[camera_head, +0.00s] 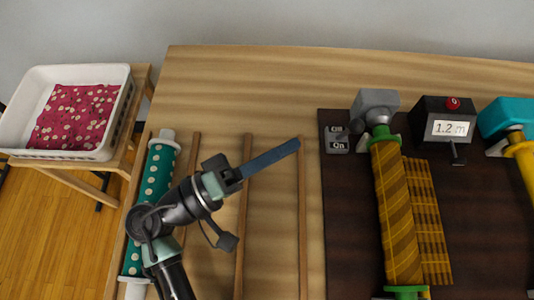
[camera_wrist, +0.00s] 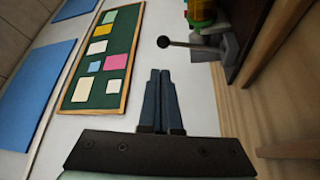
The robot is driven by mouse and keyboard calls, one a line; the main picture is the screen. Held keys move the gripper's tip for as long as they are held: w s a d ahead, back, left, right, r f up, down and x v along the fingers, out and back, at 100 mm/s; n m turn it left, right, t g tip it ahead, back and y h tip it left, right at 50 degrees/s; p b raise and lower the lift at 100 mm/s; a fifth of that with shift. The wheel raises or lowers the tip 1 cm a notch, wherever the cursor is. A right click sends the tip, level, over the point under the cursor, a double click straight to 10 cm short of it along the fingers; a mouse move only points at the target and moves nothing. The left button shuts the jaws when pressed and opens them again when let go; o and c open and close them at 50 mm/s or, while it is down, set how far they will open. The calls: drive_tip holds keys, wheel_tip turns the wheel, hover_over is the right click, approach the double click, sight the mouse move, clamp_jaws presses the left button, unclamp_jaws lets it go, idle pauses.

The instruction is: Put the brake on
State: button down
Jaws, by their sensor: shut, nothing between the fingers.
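The brake is a small grey unit (camera_head: 337,138) with a dark lever, at the left edge of the dark board, beside the grey block that holds a roll of yellow plaid fabric. Its plate is marked Off at the far end and On at the near end. In the wrist view the lever ends in a black ball knob (camera_wrist: 163,42) and sticks out from its grey base (camera_wrist: 226,46). I cannot tell clearly which mark the lever stands at. My gripper (camera_head: 298,143) is shut and empty, its blue fingers just left of the brake, apart from the knob in the wrist view (camera_wrist: 160,72).
Right of the brake stand the plaid roll (camera_head: 395,210), a black counter box (camera_head: 447,125) reading 1.2 m and a teal holder (camera_head: 505,115). A teal dotted roll (camera_head: 156,185) lies left. A white basket (camera_head: 120,130) stands far left. The table's back (camera_head: 260,80) is clear.

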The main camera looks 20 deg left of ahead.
drive_tip(key=v, duration=0.2)
drive_tip(key=shift+s+a, duration=0.25)
drive_tip(key=shift+s, duration=0.05)
idle(0.3)
drive_tip(key=w+d+r+m+y, duration=0.25)
drive_tip(key=w+r+y, duration=0.2)
drive_tip(key=w, duration=0.65)
drive_tip(key=w+d+r+m+t+y, duration=0.1)
drive_tip(key=w+r+t+y, duration=0.15)
drive_tip(key=r, duration=0.55)
drive_tip(key=w+r+m+t+y, duration=0.1)
drive_tip(key=w+r+m, duration=0.1)
drive_tip(key=w+r, duration=0.35)
drive_tip(key=s+d+r+t+y, duration=0.25)
drive_tip(key=s+r, duration=0.25)
drive_tip(key=r, duration=0.5)
drive_tip(key=s+d+r+t+y+p, duration=0.1)
drive_tip(key=s+r+t, duration=0.3)
drive_tip(key=r, duration=0.6)
drive_tip(key=s+d+r+t+y, duration=0.1)
drive_tip(key=s+r+t+y, duration=0.15)
drive_tip(key=s+r, duration=0.45)
wheel_tip(320, 180, up, 15)
drive_tip(key=w+p, duration=0.3)
drive_tip(key=p, duration=1)
drive_tip(key=shift+a+m, duration=0.15)
drive_tip(key=shift+m, duration=0.3)
